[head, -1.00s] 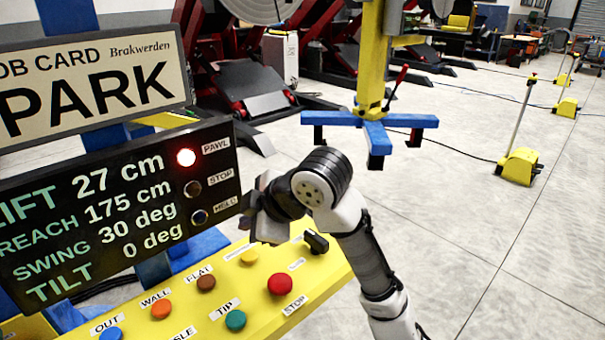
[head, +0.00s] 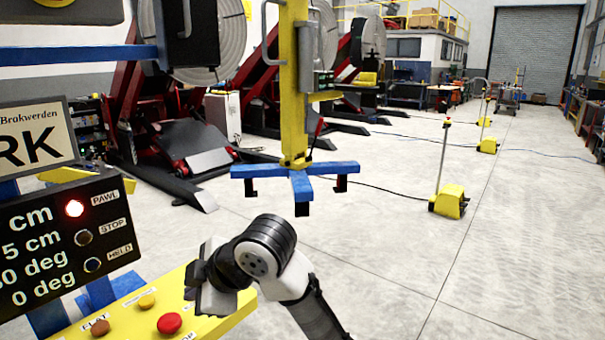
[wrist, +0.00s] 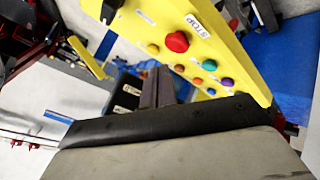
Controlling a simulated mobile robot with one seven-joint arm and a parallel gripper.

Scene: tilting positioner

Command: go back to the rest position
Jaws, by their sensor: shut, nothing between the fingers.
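My gripper (head: 200,282) is at the lower left of the head view, in front of the yellow button panel (head: 232,316). Its fingers show in the wrist view (wrist: 158,86), shut and with nothing held. In the wrist view the yellow panel (wrist: 215,55) lies beyond the fingers, with a red stop button (wrist: 177,41) and several coloured buttons. The gripper appears apart from the buttons. My arm rises from the bottom of the head view and bends left at a black wrist joint.
A black display (head: 60,245) with a lit red PAWL lamp (head: 74,208) stands left, under a cream job card (head: 35,150). Yellow floor stands (head: 450,201) are right. Open floor lies right of my arm.

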